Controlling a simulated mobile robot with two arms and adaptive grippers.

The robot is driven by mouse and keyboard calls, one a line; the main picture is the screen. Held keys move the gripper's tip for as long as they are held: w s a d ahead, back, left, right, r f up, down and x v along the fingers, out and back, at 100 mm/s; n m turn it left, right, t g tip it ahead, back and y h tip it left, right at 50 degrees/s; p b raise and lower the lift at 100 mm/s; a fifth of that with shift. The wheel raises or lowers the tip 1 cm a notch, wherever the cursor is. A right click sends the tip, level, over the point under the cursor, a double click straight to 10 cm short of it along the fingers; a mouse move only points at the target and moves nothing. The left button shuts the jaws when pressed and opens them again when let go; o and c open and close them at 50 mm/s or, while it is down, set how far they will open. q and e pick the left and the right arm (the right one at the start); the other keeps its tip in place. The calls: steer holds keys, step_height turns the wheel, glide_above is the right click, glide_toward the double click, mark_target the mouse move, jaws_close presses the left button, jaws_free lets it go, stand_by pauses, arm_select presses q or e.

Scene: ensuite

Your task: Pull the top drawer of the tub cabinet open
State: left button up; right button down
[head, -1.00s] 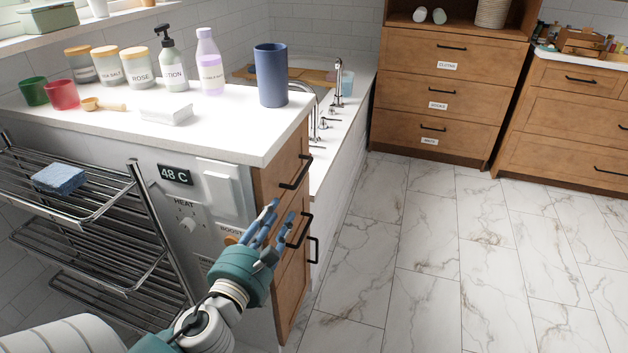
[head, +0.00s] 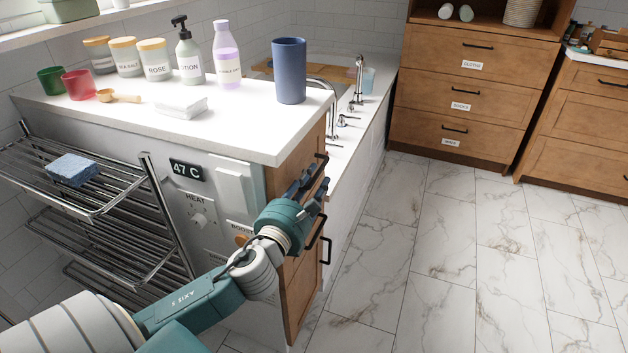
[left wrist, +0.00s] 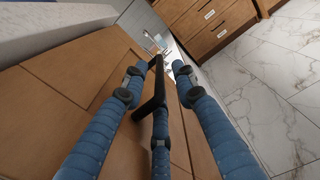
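The tub cabinet (head: 299,300) is wooden, under the white counter beside the tub. Its top drawer (head: 278,181) looks shut, flush with the cabinet front. The black bar handle of the top drawer (head: 322,163) is partly hidden by my left gripper (head: 308,183). In the left wrist view the handle (left wrist: 152,100) lies between the spread blue fingers of the left gripper (left wrist: 157,76). The fingers are open around the bar; whether any finger touches it I cannot tell. My right gripper is not in view.
A lower black handle (head: 317,232) is just below my gripper. A blue cup (head: 290,70) stands on the counter (head: 235,127) near its edge. A metal towel rack (head: 120,205) stands left of my arm. The marble floor (head: 430,260) right of the cabinet is clear.

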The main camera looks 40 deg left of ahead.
arm_select(q)
steer(key=shift+w, duration=0.35)
jaws_close()
steer(key=shift+w+r, duration=0.1)
